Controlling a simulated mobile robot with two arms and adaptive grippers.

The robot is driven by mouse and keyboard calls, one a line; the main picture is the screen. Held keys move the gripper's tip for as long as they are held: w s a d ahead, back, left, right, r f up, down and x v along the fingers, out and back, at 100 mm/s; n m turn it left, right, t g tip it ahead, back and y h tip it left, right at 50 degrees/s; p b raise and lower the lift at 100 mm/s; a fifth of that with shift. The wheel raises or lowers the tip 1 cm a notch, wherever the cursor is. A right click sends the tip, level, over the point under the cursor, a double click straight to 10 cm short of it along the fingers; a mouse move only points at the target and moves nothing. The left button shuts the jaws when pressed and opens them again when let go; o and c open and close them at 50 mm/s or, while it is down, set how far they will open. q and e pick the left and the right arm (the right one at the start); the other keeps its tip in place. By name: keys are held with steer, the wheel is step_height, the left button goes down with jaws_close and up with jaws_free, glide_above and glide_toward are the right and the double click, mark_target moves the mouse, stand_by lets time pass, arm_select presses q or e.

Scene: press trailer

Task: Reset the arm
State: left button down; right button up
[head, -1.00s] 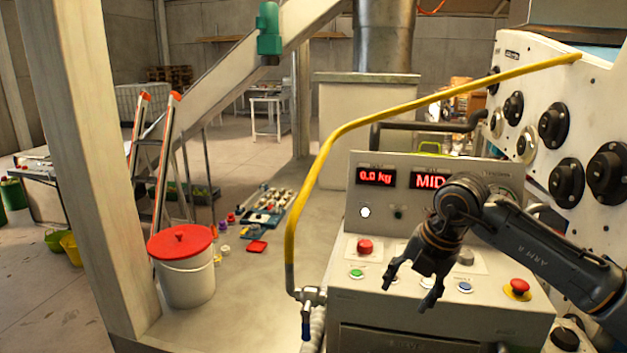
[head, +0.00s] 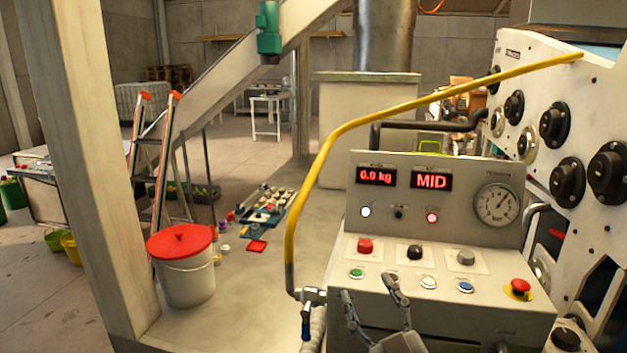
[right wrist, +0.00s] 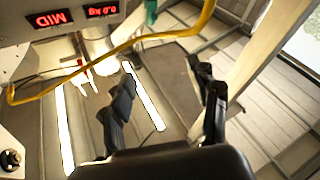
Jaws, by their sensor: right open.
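My right gripper (head: 368,314) is low at the front of the control panel (head: 400,325) in the head view, its fingers pointing up and spread apart with nothing between them. In the right wrist view the right gripper (right wrist: 165,105) shows its dark fingers apart and empty. The panel carries several buttons, a display reading 0.0 kg (head: 376,176), a display reading MID (head: 431,180) and a round gauge (head: 497,205). The rest of the right arm is mostly out of the head view. My left gripper shows in neither view.
A yellow hose (head: 318,165) arches over the panel's left side down to a blue-handled valve (head: 306,328). A machine with black knobs (head: 567,182) stands at right. A white bucket with a red lid (head: 182,240) and a ladder (head: 148,150) stand at left. Small parts lie on the floor behind.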

steer(key=s+d+f+m+g+h, duration=0.2)
steer(key=d+f+h, duration=0.1)
steer(key=f, duration=0.3)
steer(key=s+d+f+m+g+h, duration=0.2)
steer(key=d+f, duration=0.2)
steer(key=f, duration=0.2)
steer(key=s+d+f+m+g, duration=0.1)
steer(key=s+d+f+g, duration=0.1)
steer(key=s+f+g, duration=0.65)
steer(key=s+d+f+g, duration=0.2)
steer(key=s+f+g, duration=0.2)
steer(key=s+f, duration=0.95)
steer(key=s+f+g, duration=0.1)
steer(key=s+f, duration=0.1)
steer(key=f, duration=0.9)
steer(key=s+f+g, duration=0.1)
steer(key=s+f, duration=0.1)
steer(key=f, duration=0.9)
steer(key=s+d+f, duration=0.3)
steer(key=s+f, duration=1.3)
steer(key=shift+s+f+g+h, duration=0.25)
steer(key=shift+s+g+h, duration=0.05)
steer(key=shift+g+h, duration=0.1)
